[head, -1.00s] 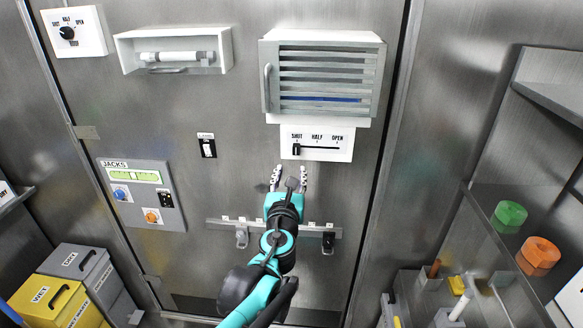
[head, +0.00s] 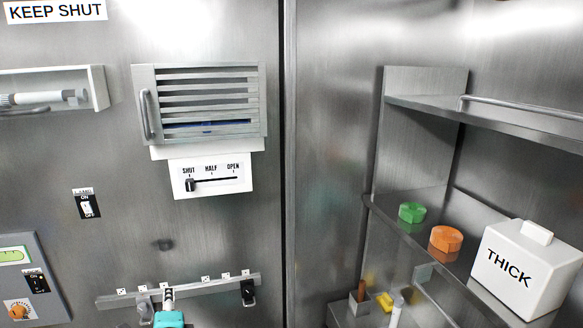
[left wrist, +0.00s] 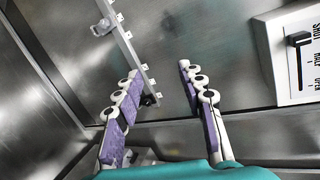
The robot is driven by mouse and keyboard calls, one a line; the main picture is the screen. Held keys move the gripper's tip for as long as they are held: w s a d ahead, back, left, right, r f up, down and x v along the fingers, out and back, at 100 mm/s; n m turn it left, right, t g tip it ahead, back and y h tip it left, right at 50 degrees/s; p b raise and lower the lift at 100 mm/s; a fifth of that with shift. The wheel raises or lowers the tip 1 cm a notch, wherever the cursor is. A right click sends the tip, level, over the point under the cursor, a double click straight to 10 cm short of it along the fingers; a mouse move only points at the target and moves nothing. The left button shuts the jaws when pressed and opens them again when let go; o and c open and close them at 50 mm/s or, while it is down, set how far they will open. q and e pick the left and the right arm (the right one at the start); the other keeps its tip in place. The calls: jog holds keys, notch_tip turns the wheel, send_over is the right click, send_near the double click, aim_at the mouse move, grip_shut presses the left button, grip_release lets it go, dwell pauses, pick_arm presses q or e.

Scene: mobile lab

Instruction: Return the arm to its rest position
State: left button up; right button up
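My left gripper (head: 168,295) shows only at the bottom edge of the head view, in front of the hook rail on the metal wall. In the left wrist view my left gripper (left wrist: 158,72) is open, its two purple-padded fingers apart with nothing between them. The rest of this arm is out of the head view. My right gripper is in neither view.
A slider panel (head: 212,177), its knob at SHUT, sits under a louvred vent (head: 205,103). The hook rail (head: 215,285) is close to my gripper. At right, a shelf (head: 455,270) holds green and orange pieces and a white THICK box (head: 520,268).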

pick_arm(q)
jog(key=s+d+f+n+g+h+b, duration=0.1)
jog(key=s+d+f+n+h+b, duration=0.1)
jog(key=f, duration=0.7)
jog(key=s+d+f+n+g+h+b, duration=0.2)
jog(key=s+d+f+n+b, duration=0.3)
jog(key=s+f+n+b, duration=0.2)
jog(key=s+d+f+n+g+h+b, duration=0.2)
jog(key=f+n, duration=0.5)
jog(key=f, duration=0.5)
jog(key=s+d+b, duration=0.1)
jog(key=s+b, duration=0.1)
jog(key=s, duration=0.1)
jog(key=shift+d, duration=0.2)
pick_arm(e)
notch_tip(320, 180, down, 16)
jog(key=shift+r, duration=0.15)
pick_arm(q)
jog(key=shift+f, duration=0.15)
